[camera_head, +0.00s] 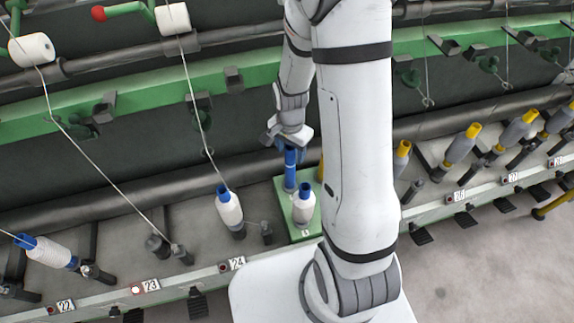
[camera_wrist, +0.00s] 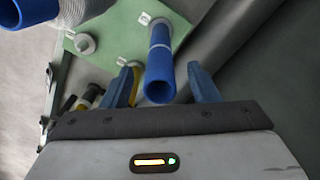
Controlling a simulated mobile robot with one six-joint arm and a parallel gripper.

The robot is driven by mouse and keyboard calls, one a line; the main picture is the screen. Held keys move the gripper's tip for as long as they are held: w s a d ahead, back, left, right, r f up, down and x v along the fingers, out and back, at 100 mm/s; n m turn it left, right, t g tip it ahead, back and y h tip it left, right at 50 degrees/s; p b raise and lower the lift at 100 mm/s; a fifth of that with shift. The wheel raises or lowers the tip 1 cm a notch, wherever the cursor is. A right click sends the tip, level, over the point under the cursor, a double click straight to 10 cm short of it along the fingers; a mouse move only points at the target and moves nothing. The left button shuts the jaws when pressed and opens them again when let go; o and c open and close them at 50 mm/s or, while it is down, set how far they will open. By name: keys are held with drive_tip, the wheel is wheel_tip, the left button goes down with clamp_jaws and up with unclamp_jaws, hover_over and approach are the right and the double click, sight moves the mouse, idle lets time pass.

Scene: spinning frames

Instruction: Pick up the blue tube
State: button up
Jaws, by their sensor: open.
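The blue tube (camera_head: 290,172) stands upright on a green plate (camera_head: 284,212) in the head view. In the wrist view the blue tube (camera_wrist: 160,70) has a thin pale band and its open end faces the camera. My gripper (camera_head: 291,145) is above the top of the tube in the head view. In the wrist view my gripper (camera_wrist: 163,84) has its two blue fingers apart, one on each side of the tube. I cannot tell whether either finger touches it.
A white-wound bobbin with a blue top (camera_head: 303,208) stands on the same plate, close to the tube. Another wound bobbin (camera_head: 229,210) is on the machine to the left. Yellow-topped bobbins (camera_head: 463,142) line the right side. A dark roller (camera_head: 180,185) runs behind.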

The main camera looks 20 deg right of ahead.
sight(290, 168)
drive_tip(key=shift+d+f, duration=0.1)
drive_tip(key=shift+f, duration=1.2)
clamp_jaws()
